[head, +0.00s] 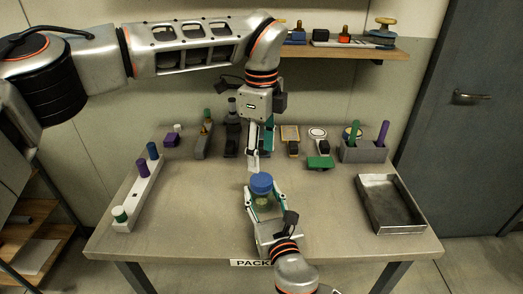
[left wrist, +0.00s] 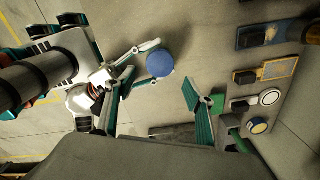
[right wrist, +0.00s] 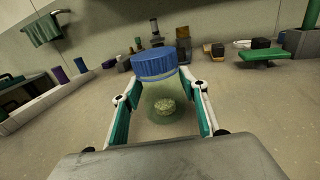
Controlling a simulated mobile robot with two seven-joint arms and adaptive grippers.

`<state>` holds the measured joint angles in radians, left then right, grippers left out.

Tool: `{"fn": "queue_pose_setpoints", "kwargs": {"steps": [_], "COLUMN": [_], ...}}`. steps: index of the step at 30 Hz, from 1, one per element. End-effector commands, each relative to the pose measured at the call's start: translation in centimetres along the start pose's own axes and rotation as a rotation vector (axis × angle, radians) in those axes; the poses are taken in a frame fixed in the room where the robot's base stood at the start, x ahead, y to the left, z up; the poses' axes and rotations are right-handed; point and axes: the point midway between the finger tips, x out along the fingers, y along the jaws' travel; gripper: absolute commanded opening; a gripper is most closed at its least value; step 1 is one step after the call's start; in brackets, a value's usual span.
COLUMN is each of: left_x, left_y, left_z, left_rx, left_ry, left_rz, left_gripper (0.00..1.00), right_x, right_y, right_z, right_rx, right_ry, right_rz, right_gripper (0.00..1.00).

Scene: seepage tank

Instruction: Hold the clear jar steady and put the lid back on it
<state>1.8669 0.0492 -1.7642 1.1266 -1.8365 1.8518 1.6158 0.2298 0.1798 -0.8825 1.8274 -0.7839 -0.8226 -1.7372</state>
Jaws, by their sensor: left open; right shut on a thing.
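The clear jar (right wrist: 168,118) stands upright near the front middle of the table, with a pale greenish lump inside. The blue ribbed lid (right wrist: 154,63) sits on top of its mouth; I cannot tell whether it is screwed down. The lid also shows in the head view (head: 261,183) and the left wrist view (left wrist: 160,63). My right gripper (head: 265,206) is shut on the jar, one finger on each side below the lid. My left gripper (head: 262,157) is open and empty, pointing down above and just behind the lid. In the left wrist view the lid lies beyond its fingers.
A white rack (head: 139,198) with capped vials stands at left. An empty metal tray (head: 391,206) lies at right. A grey holder (head: 363,153) with green and purple sticks and several small items line the back. The table between is clear.

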Motion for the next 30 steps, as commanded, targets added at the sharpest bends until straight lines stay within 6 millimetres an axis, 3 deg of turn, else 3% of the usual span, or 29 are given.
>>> {"fn": "queue_pose_setpoints", "kwargs": {"steps": [14,30], "left_x": [0.3,7.2], "left_y": [0.0,0.0], "left_z": [0.0,0.1], "left_rx": [-0.021,-0.021], "left_ry": [0.000,0.001], "left_rz": [0.001,0.002], "left_gripper": [0.54,0.54], "right_x": [0.0,0.0], "right_y": [0.0,0.0], "right_z": [0.0,0.0], "right_rx": [0.000,0.000], "right_ry": [0.001,0.000], "right_rz": [0.000,0.000], "right_gripper": [0.00,0.00]}}
